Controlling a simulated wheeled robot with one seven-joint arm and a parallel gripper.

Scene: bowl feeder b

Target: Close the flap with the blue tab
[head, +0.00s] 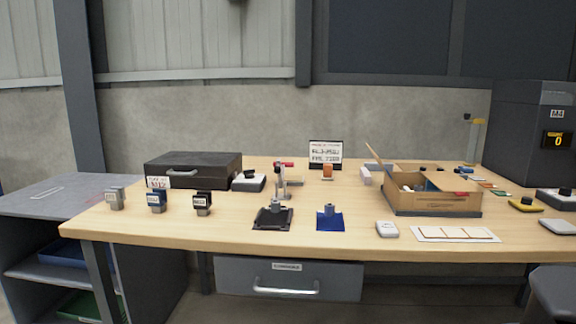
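An open cardboard box (434,203) stands on the right half of the wooden table. A flap (376,154) rises tilted at its back left corner. Another flap-like panel (420,167) shows along its back side. A small blue spot (430,186) shows at the box opening; I cannot tell whether it is a tab or something inside. A small red spot is near the front right rim. My gripper is not in view.
The wooden table (240,228) holds a black case (192,169), several stamps at left, a black pad (273,217), a blue pad (328,223) and a sign (325,153). A white device (387,229) and a pale card (455,234) lie before the box. A dark machine (520,135) stands at right.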

